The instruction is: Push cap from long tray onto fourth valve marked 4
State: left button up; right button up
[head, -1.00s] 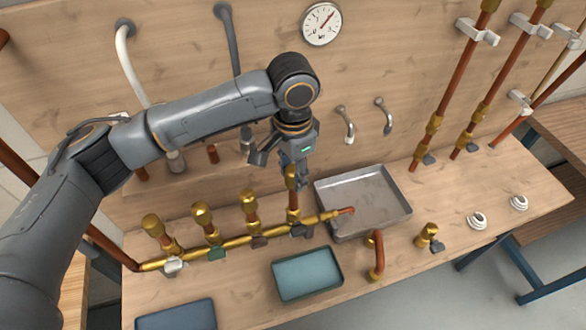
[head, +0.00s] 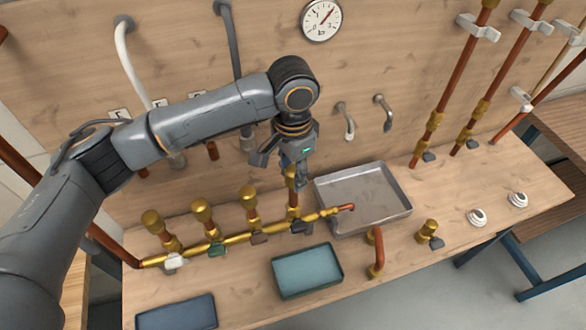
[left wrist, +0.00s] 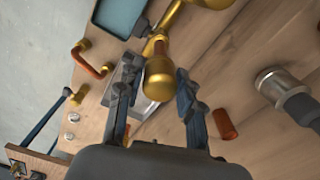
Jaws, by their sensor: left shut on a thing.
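My left gripper (head: 292,172) is shut on a brass cap (left wrist: 159,82), pointing down at the top of the rightmost upright copper stub on the brass manifold (head: 235,243). The cap sits in line with this stub, between my fingers in the left wrist view (left wrist: 157,100). Whether it is fully seated cannot be told. The fourth valve (head: 300,227), with a dark handle, is below it. The other three stubs carry brass caps (head: 202,207). No readable number 4 shows. My right gripper is out of view.
A grey metal tray (head: 335,228), a teal tray (head: 308,270) and a dark blue tray (head: 177,314) look empty. A copper elbow (head: 377,255) and a brass valve (head: 428,232) stand at the right. Pipes hang on the back wall.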

aim_at(293, 169)
pick_arm(q)
jog(key=shift+s+f+b, duration=0.15)
jog(key=shift+f+b, duration=0.15)
jog(key=shift+f, duration=1.5)
jog(key=o, duration=1.3)
jog(key=shift+c, duration=0.2)
jog(key=shift+r, duration=0.1)
jog(key=shift+r, duration=0.3)
notch_tip(293, 169, up, 11)
jog(key=shift+r, duration=0.1)
